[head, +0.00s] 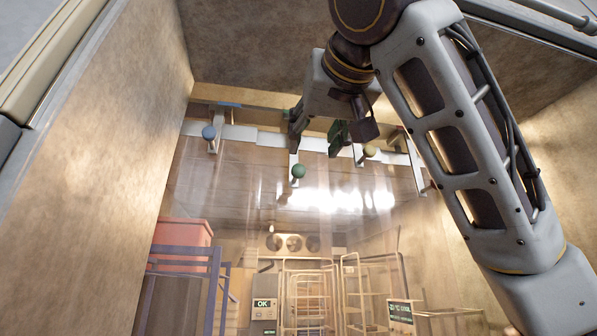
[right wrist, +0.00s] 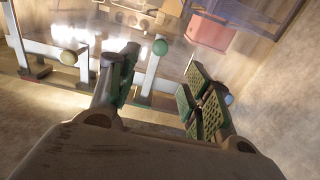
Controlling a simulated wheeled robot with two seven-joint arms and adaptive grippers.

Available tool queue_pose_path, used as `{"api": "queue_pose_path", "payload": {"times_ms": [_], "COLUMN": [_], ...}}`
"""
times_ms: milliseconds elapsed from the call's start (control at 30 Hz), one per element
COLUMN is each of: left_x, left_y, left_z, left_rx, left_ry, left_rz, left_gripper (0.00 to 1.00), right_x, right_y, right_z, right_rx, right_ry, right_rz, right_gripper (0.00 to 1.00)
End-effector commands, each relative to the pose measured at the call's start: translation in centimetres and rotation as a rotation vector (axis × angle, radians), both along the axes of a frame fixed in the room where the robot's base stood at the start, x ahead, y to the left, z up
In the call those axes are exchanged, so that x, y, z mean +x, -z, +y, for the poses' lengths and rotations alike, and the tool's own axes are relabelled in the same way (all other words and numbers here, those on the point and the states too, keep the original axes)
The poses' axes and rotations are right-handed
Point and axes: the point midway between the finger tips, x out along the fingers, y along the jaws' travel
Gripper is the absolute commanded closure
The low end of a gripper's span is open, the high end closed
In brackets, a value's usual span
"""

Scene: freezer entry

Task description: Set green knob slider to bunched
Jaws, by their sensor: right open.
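The green knob slider has a round green knob (head: 298,171) on a pale upright arm below a pale horizontal rail (head: 245,134). My right gripper (head: 318,133) is open at the rail, just above the green knob in the head view. In the right wrist view the green knob (right wrist: 160,47) and its arm appear between the open fingers of my right gripper (right wrist: 158,88), closer to the left finger. Nothing is held. I cannot tell whether a finger touches the arm. Clear strips hang below the rail. My left gripper is not in view.
A blue knob (head: 209,133) is at the rail's left and a yellow knob (head: 370,150) to the right of the green one. Walls (head: 110,120) close in both sides. Beyond the strips stand wire racks (head: 305,290) and a red bin (head: 180,232).

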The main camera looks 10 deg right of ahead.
Motion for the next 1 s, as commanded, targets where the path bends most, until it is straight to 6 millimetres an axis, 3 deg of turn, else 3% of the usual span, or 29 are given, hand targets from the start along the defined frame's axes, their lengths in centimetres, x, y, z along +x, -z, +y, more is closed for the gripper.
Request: {"api": "queue_pose_path", "payload": {"times_ms": [367,1000], "left_x": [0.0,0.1], "left_y": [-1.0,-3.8], "left_z": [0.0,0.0], "left_rx": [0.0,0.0], "left_ry": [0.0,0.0], "left_rz": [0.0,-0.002], "left_gripper": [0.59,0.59], "right_x": [2.8,10.9], "right_y": [-0.1,-0.1], "right_z": [-0.1,-0.1], "right_rx": [0.0,0.0], "right_ry": [0.001,0.001], "right_rz": [0.002,0.003], "right_gripper": [0.51,0.51]}}
